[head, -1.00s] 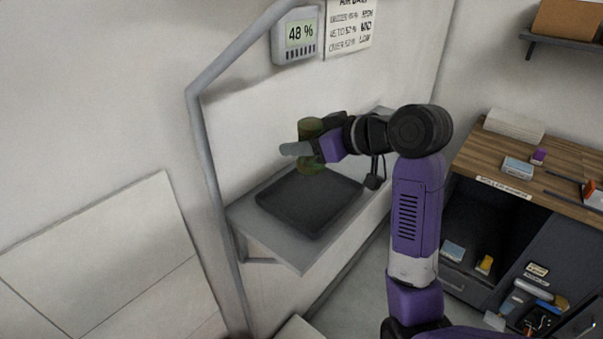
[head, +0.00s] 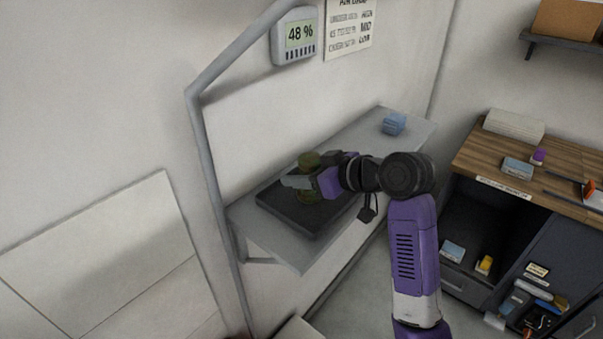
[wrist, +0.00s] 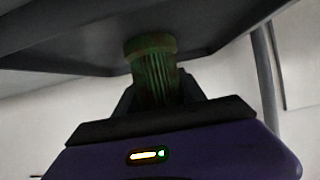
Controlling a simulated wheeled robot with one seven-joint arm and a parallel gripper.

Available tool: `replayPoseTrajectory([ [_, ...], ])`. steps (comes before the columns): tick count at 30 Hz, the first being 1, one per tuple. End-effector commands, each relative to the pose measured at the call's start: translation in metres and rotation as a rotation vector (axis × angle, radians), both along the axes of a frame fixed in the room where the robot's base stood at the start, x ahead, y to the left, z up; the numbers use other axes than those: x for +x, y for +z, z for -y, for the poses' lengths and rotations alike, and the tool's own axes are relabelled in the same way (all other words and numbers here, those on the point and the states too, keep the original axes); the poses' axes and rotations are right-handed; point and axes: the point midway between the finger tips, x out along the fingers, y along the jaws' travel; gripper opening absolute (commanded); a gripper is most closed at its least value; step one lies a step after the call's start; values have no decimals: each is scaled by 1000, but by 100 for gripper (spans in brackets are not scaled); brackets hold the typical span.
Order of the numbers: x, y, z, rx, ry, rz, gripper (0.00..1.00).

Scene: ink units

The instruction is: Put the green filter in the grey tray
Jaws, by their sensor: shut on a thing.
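The green filter (head: 309,160) is a dark olive cylinder held upright in my gripper (head: 304,181). In the wrist view the ribbed green filter (wrist: 153,72) sits between the fingers, with its wider end against or very near a dark surface. The gripper is shut on it. The grey tray (head: 278,210) is a dark, shallow square on the wall shelf. The filter and gripper are over the tray in the head view and cover part of it. I cannot tell whether the filter touches the tray floor.
The pale shelf (head: 355,145) carries a small blue box (head: 394,124) at its far right end. A slanted grey rail (head: 205,150) runs at the shelf's left. A wooden-topped bench (head: 530,165) with several small items stands at the right.

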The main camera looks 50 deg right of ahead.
Motion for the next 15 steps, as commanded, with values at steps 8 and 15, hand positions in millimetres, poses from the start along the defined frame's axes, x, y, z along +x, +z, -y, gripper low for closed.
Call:
replayPoseTrajectory([
  [8,0,-1,0,0,0,-1,69],
  [15,0,3,0,0,0,0,69],
])
